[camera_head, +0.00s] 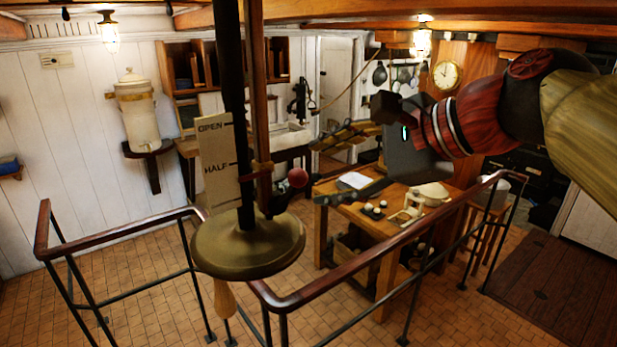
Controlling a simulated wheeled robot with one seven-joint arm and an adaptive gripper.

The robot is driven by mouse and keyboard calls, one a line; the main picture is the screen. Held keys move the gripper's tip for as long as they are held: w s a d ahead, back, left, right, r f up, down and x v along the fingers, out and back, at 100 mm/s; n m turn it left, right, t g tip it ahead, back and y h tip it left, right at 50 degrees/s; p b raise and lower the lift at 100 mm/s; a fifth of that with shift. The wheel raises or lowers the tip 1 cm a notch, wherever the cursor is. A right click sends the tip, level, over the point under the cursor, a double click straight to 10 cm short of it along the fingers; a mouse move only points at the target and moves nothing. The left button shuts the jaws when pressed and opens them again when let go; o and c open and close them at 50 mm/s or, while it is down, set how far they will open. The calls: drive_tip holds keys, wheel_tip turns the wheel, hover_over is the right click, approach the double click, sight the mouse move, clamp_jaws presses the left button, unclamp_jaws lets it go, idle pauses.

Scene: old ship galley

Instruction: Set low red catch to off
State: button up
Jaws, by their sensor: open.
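A small red catch (258,170) sits low on an upright brown post, just above a round brass-coloured disc (248,243). A red ball knob (297,178) shows at its right. I cannot tell which setting the catch is in. A cream plate (216,160) marked OPEN and HALF stands behind the post at left. My gripper (322,168) comes in from the right, fingers pointing left. It is open and empty, with the red knob a little left of its fingertips in the picture. I cannot tell the depth gap between them.
A dark upright pole (234,110) stands beside the post. A wooden handrail (380,250) on black stanchions runs around the near side. A wooden table (400,225) with crockery stands behind my gripper. A white urn (136,110) is on the left wall. Tiled floor is clear at lower left.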

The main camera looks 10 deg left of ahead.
drive_tip(key=shift+v, duration=2.15)
drive_tip(key=d+f+n+h+b, duration=0.25)
drive_tip(key=d+f+n, duration=0.2)
drive_tip(key=f, duration=0.65)
drive_tip(key=d+f+n+h+b, duration=0.25)
drive_tip(key=d+f, duration=0.25)
drive_tip(key=f, duration=0.5)
drive_tip(key=s+d+f+n+h+b, duration=0.1)
drive_tip(key=s+d+f+b, duration=0.3)
drive_tip(key=f+b, duration=0.4)
drive_tip(key=s+d+f+n+h+b, duration=0.2)
drive_tip(key=f+b, duration=0.6)
drive_tip(key=f, duration=1.2)
drive_tip(key=s+d+f+n+h+b, duration=0.2)
drive_tip(key=s+d+f+b, duration=0.5)
drive_tip(key=f, duration=0.8)
drive_tip(key=shift+d+b, duration=0.4)
drive_tip(key=shift+b, duration=0.25)
drive_tip(key=shift+s+r, duration=0.1)
drive_tip(key=shift+c, duration=1.1)
